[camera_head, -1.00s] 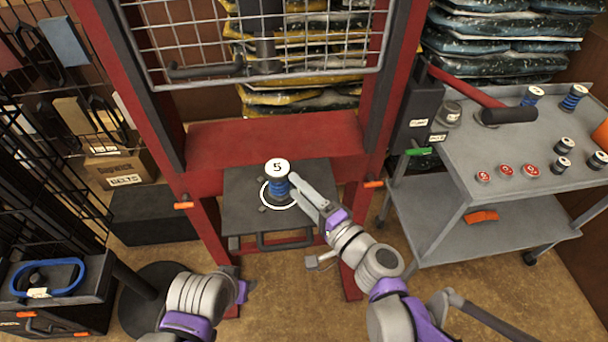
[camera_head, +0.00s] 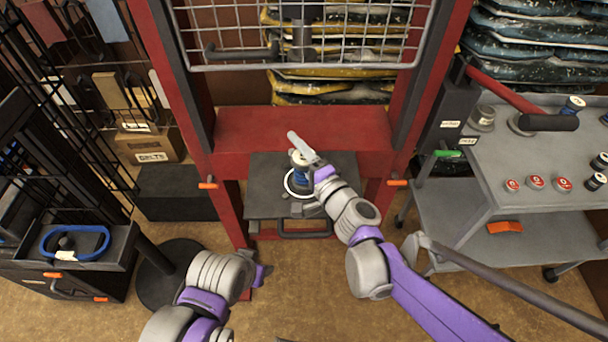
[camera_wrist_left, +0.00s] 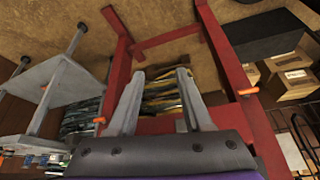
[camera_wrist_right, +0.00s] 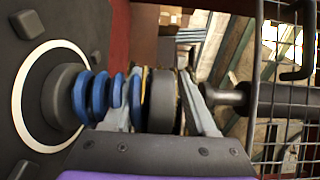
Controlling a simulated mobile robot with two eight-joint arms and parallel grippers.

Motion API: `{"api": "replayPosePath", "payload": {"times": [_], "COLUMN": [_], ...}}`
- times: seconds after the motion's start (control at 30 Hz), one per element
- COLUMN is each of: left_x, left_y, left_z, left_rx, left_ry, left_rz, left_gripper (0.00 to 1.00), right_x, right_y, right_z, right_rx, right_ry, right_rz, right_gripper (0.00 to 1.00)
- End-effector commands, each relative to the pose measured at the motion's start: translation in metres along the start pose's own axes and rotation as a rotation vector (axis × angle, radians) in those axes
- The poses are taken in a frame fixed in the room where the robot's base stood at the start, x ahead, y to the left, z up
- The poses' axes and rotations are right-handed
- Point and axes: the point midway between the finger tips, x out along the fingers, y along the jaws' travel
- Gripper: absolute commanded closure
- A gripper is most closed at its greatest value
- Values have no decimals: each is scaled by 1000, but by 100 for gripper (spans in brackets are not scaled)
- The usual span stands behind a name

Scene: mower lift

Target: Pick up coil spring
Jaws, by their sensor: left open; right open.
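In the right wrist view the blue coils (camera_wrist_right: 100,94) and the dark cap stack lie between or just behind my right gripper's fingers (camera_wrist_right: 165,98). My right gripper (camera_head: 308,160) is open at the spring's upper part and partly hides it in the head view; contact cannot be told. My left gripper (camera_wrist_left: 155,95) is open and empty, low in front of the red press, away from the spring.
The red press frame (camera_head: 300,128) stands around the plate, with a wire guard (camera_head: 310,45) above it. A black bin with a blue ring (camera_head: 75,243) stands at the left.

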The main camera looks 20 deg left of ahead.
Motion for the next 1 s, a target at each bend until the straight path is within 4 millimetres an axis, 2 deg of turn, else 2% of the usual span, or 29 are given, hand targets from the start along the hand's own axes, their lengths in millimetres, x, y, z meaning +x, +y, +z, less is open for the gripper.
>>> {"api": "replayPosePath", "payload": {"times": [0.1, 0.13, 0.43, 1.0], "left_x": [0, 0, 0, 0], "left_y": [0, 0, 0, 0], "left_z": [0, 0, 0, 0], "left_rx": [0, 0, 0, 0], "left_ry": [0, 0, 0, 0], "left_rz": [0, 0, 0, 0], "left_gripper": [50, 50, 50, 50], "right_x": [0, 0, -1, -1], "right_y": [0, 0, 0, 0], "right_z": [0, 0, 0, 0], "right_rx": [0, 0, 0, 0], "right_ry": [0, 0, 0, 0], "right_rz": [0, 0, 0, 0], "right_gripper": [43, 46, 100, 100]}}
